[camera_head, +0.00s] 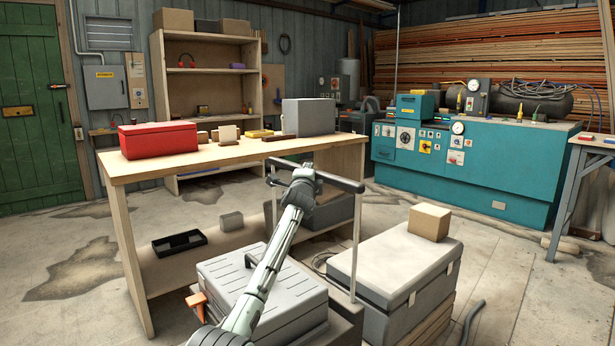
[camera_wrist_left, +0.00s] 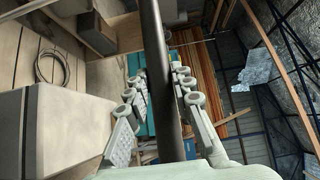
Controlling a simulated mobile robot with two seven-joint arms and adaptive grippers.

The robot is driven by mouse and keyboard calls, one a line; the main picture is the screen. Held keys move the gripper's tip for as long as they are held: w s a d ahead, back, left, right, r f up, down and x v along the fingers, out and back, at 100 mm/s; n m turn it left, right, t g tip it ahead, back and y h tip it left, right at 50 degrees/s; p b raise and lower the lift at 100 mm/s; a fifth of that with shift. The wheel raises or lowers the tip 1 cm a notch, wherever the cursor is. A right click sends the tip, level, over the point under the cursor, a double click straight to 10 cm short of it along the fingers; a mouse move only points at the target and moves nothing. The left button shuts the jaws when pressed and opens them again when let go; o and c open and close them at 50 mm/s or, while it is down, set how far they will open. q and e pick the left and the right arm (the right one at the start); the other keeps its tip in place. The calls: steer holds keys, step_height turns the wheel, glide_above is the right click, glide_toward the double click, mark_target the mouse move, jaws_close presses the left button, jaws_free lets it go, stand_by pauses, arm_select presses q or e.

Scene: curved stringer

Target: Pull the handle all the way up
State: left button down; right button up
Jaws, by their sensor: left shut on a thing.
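The handle (camera_head: 345,183) is a dark horizontal bar on two thin upright rods, raised well above a grey ribbed case (camera_head: 231,272) in the head view. My left gripper (camera_head: 303,181) is shut around the middle of the bar, and its fingers hide that part. In the left wrist view the bar (camera_wrist_left: 157,45) runs from top to bottom between the fingers of my left gripper (camera_wrist_left: 163,95). The lower ends of the rods are partly hidden by my arm and the case. My right gripper is in neither view.
A wooden workbench (camera_head: 190,160) with a red toolbox (camera_head: 158,139) and a grey box (camera_head: 308,117) stands just behind the handle. A grey chest (camera_head: 392,265) with a cardboard box (camera_head: 429,222) stands close on the right. Open floor lies farther right.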

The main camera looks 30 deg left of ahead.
arm_select(q)
steer(key=c, duration=1.3)
jaws_free()
steer(key=shift+r, duration=0.5)
steer(key=shift+f, duration=0.2)
steer(key=v, duration=1.2)
